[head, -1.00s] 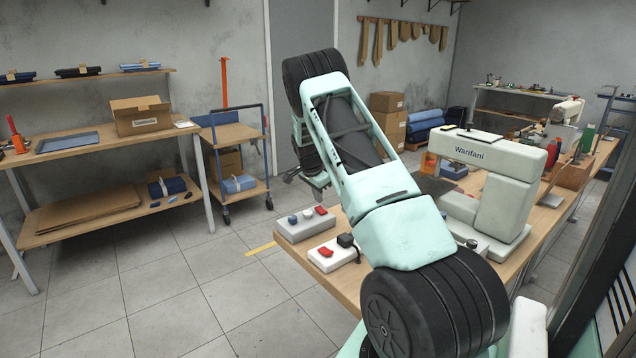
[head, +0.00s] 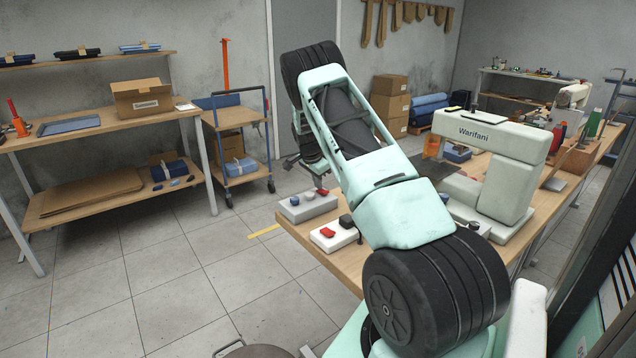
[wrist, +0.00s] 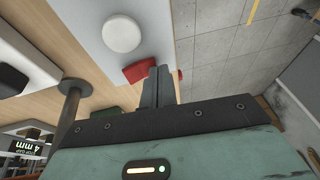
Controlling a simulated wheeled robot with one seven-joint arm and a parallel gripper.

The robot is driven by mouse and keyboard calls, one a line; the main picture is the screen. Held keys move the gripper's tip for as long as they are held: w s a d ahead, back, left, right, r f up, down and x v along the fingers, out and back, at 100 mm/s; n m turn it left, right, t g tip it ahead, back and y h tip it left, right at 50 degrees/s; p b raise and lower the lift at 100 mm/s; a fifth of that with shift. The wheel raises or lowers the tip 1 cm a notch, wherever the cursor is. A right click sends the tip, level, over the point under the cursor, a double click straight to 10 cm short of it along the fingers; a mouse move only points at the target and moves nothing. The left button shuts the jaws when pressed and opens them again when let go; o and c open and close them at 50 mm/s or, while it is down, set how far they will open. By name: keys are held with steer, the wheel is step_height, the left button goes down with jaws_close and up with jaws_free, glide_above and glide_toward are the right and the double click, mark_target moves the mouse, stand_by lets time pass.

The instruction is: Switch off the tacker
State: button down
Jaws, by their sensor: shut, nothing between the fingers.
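A pale green-white machine marked "Warifani" (head: 500,137) stands on the wooden bench in the head view; I cannot tell whether it is the tacker. A grey control box (head: 305,209) on the bench's near left corner carries small knobs and a red switch (head: 322,191). My gripper (head: 319,183) is over this switch. In the wrist view my gripper (wrist: 159,80) is shut and empty, its tips at the red switch (wrist: 138,71), partly hiding it. Contact cannot be told.
A dark post (wrist: 70,105) rises near my gripper. The bench (head: 340,268) continues right with spools; the floor (head: 180,290) at left is clear.

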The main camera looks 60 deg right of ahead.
mark_target(321, 191)
steer(key=shift+s, duration=0.15)
steer(key=shift+s+a+r, duration=0.2)
steer(key=shift+s+a, duration=0.05)
steer(key=shift+s, duration=0.35)
steer(key=shift+r, duration=0.1)
steer(key=shift+r+p, duration=0.35)
step_height(321, 191, up, 3)
steer(key=shift+d+r+p, duration=0.1)
steer(key=shift+p, duration=0.9)
step_height(321, 191, up, 9)
steer(key=w+a+b, duration=0.1)
steer(key=w+a, duration=0.1)
steer(key=w, duration=0.1)
steer(key=shift+a+r+b, duration=0.15)
steer(key=shift+b, duration=0.2)
